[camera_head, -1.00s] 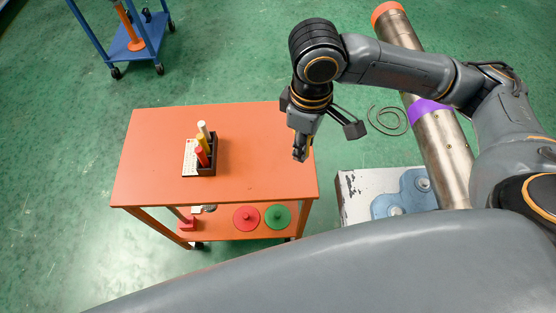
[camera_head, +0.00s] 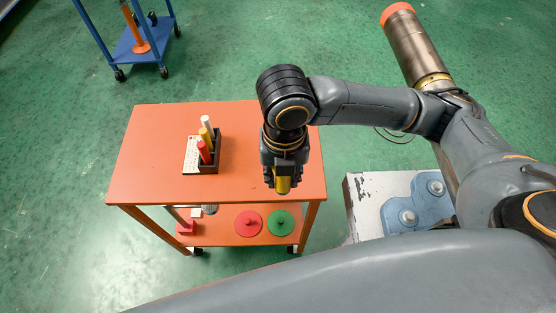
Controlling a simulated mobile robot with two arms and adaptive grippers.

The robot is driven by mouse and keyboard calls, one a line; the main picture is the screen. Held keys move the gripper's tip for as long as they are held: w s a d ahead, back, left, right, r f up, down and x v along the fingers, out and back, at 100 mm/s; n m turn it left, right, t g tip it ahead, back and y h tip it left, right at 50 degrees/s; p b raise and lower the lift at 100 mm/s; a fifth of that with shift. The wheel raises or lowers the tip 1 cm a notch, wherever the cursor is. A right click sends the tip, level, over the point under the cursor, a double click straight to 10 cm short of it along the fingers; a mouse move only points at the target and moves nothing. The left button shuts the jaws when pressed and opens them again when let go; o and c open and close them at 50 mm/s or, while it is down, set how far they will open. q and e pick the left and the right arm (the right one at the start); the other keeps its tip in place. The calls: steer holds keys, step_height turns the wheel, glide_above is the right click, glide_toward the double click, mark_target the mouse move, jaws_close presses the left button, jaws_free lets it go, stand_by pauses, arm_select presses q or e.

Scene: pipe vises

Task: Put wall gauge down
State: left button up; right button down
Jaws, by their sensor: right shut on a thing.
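My right gripper (camera_head: 282,186) points down over the right part of the orange cart's top (camera_head: 150,165), near its front edge. It is shut on a small yellow thing (camera_head: 283,185), which I take to be the wall gauge. Only its lower part shows between the fingers; the rest is hidden by the gripper. I cannot tell whether it touches the top. My left gripper is not in view.
A dark holder (camera_head: 212,165) with white, yellow and red sticks stands on the cart top beside a white card (camera_head: 191,155). A red disc (camera_head: 247,229) and green disc (camera_head: 281,228) lie on the lower shelf. The cart top's left and front are clear.

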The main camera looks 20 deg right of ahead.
steer(key=w+d+f, duration=0.1)
steer(key=w+f, duration=0.1)
steer(key=w, duration=0.1)
steer(key=w+f, duration=0.3)
steer(key=w, duration=0.1)
steer(key=w+d+f, duration=0.1)
steer(key=w+f, duration=0.2)
steer(key=w, duration=0.1)
steer(key=shift+d+p, duration=0.3)
steer(key=shift+p, duration=0.05)
steer(key=shift+w+d+f, duration=0.15)
steer(key=shift+w+f, duration=0.3)
steer(key=shift+f, duration=0.35)
steer(key=shift+f+p, duration=0.35)
steer(key=shift+f, duration=0.95)
steer(key=shift+f, duration=0.1)
steer(key=c, duration=1)
jaws_free()
step_height(320, 180, up, 12)
steer(key=b, duration=0.1)
